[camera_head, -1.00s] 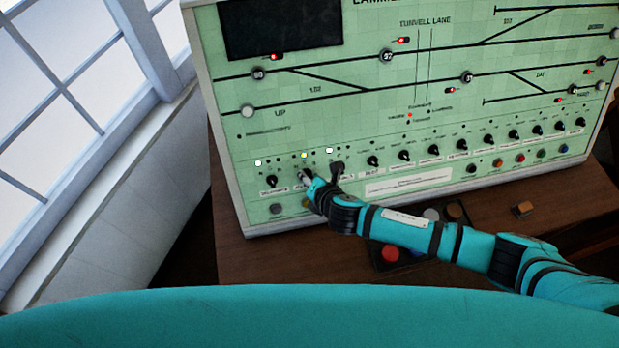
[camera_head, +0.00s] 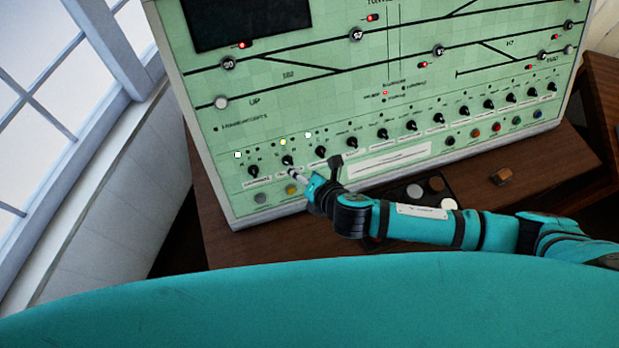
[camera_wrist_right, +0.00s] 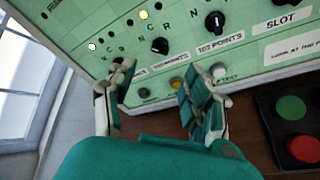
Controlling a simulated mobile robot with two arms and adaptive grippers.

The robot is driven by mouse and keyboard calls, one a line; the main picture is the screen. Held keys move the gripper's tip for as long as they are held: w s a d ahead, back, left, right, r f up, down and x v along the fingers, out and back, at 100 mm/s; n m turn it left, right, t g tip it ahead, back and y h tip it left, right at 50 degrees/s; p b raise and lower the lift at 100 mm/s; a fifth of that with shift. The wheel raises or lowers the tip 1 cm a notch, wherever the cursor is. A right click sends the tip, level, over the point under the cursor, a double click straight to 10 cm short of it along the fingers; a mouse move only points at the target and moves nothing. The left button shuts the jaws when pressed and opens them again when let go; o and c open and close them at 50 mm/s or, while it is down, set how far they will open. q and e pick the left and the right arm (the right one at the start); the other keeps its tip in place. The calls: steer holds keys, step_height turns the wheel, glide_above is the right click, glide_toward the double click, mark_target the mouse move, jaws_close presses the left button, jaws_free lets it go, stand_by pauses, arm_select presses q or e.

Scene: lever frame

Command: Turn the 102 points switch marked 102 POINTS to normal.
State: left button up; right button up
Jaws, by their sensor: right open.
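The 102 points switch (camera_head: 287,160) is a small black rotary knob, second from the left in the panel's row. In the right wrist view this knob (camera_wrist_right: 160,45) stands above a label that is hard to read fully, with a lit yellow lamp (camera_wrist_right: 143,14) above it. The knob's exact pointer angle is too small to tell. My right gripper (camera_head: 312,172) is open and empty, just below and in front of the knob. In the right wrist view its two fingers (camera_wrist_right: 150,92) are spread below the knob, apart from it. My left gripper is not in view.
The green panel (camera_head: 215,160) stands on a brown desk (camera_head: 215,240). The neighbouring knobs (camera_head: 253,171) and (camera_head: 320,152) are close on either side. Push buttons line its lower edge. A dark box with red and green buttons (camera_wrist_right: 290,108) lies at right. A window is at left.

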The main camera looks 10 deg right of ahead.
steer(key=shift+v, duration=1.7)
